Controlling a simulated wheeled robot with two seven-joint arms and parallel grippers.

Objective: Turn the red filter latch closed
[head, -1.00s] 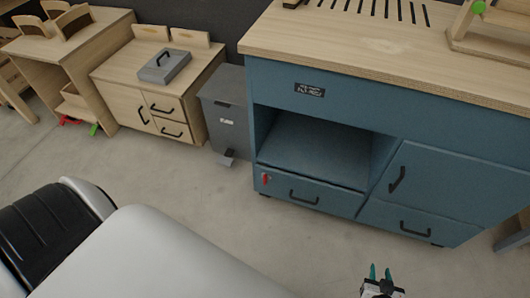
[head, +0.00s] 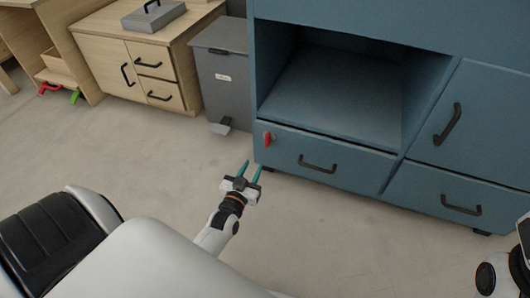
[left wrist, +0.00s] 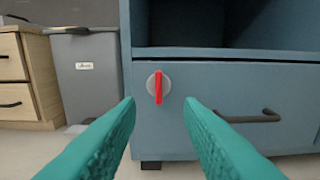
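The red filter latch (head: 267,139) is on the upper left corner of the blue cabinet's lower left drawer front (head: 330,160). In the left wrist view the latch (left wrist: 158,87) stands upright on a round grey disc, with the drawer handle (left wrist: 250,117) to its right. My left gripper (head: 254,165) is open and empty, with teal fingers pointing at the cabinet. In the left wrist view its fingertips (left wrist: 160,103) lie to either side of and a little below the latch, apart from it. Part of my right arm shows at the lower right; its gripper is not clearly visible.
A grey bin (head: 224,80) with a foot pedal (head: 220,127) stands left of the blue cabinet. A wooden cabinet (head: 110,55) is further left. An open compartment (head: 340,95) lies above the drawer. The floor (head: 150,165) in front is clear.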

